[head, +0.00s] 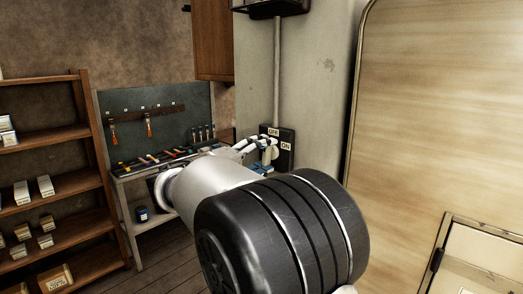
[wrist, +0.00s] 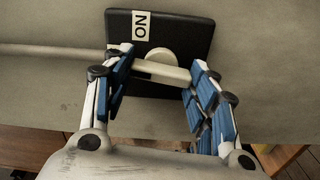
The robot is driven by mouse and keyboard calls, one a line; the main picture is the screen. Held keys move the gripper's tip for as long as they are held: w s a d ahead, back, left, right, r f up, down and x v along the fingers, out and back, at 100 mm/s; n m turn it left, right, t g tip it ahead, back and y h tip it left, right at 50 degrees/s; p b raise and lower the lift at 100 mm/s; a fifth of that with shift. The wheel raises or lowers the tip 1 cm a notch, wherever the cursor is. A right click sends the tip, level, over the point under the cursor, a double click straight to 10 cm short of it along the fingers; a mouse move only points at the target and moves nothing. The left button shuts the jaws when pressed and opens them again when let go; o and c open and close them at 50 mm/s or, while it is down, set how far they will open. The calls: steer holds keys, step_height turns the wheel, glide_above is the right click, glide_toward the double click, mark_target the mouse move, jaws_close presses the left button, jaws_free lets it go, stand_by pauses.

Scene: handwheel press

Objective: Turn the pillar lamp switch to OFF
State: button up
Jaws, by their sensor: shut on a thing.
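The pillar lamp switch is a dark plate (head: 291,135) on the pale pillar, with an OFF label (head: 273,132) above and left of an ON label (head: 286,146). The wrist view shows the black plate (wrist: 186,38) close up, with the ON label (wrist: 141,26) and a cream lever (wrist: 158,71) on a round hub. My gripper (wrist: 159,74) is shut on the lever, one blue-padded finger at each end of it. In the head view my gripper (head: 262,149) is in front of the plate and partly hides the lever. The OFF label is not visible in the wrist view.
A conduit (head: 277,75) runs up the pillar above the switch. Behind and left are a workbench (head: 126,177) with tools, a tool board (head: 150,105) and a wooden shelf (head: 75,185) with boxes. A large pale panel (head: 440,110) stands at right.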

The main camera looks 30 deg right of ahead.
steer(key=shift+n+p, duration=0.3)
steer(key=shift+n, duration=0.3)
steer(key=o, duration=1.1)
steer(key=shift+c, duration=0.2)
steer(key=v, duration=1.2)
